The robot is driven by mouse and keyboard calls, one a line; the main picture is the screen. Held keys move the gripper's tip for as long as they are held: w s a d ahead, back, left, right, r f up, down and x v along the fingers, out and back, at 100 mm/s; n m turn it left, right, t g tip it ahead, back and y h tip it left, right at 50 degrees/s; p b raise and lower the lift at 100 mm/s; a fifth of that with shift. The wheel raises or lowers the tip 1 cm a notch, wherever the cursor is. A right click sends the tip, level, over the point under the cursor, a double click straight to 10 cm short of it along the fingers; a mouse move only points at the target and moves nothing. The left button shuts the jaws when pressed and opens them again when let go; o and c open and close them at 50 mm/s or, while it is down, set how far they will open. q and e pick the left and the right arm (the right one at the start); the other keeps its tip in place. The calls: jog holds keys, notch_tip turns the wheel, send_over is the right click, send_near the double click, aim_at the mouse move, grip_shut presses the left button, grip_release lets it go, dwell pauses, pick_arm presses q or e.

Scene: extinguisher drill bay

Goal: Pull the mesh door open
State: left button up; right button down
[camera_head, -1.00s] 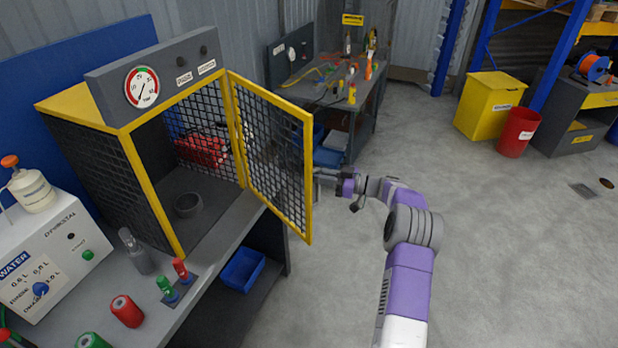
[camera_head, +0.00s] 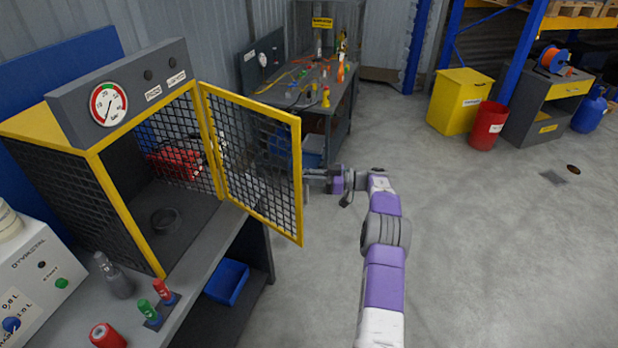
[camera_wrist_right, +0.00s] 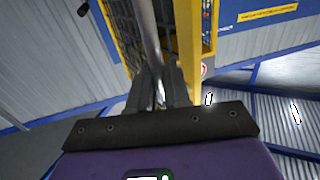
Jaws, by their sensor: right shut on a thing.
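The mesh door (camera_head: 262,165) has a yellow frame and black mesh. It stands swung well out from the cabinet (camera_head: 128,222), hinged at the right side of the opening, so the inside shows. My right gripper (camera_head: 309,182) is at the door's free edge, on its right side. In the right wrist view my right gripper (camera_wrist_right: 160,88) is shut on a grey bar handle (camera_wrist_right: 146,30) beside the door's yellow frame (camera_wrist_right: 187,45). The grip itself is small and partly hidden in the head view. My left gripper is not in view.
A dark ring (camera_head: 165,220) lies on the cabinet floor. The bench (camera_head: 205,262) holds small coloured valves and bottles, with a blue bin (camera_head: 227,281) below. A second workbench (camera_head: 300,85) stands behind the door.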

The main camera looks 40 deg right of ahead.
jog(key=shift+w+a+r, duration=0.2)
jog(key=shift+a+r, duration=0.05)
jog(key=c, duration=1.4)
grip_release()
jog(key=shift+o, duration=0.8)
jog(key=shift+w+a+f, duration=0.1)
jog(key=shift+w+f, duration=0.05)
jog(key=shift+w, duration=0.1)
jog(key=v, duration=0.8)
jog(key=shift+b, duration=0.45)
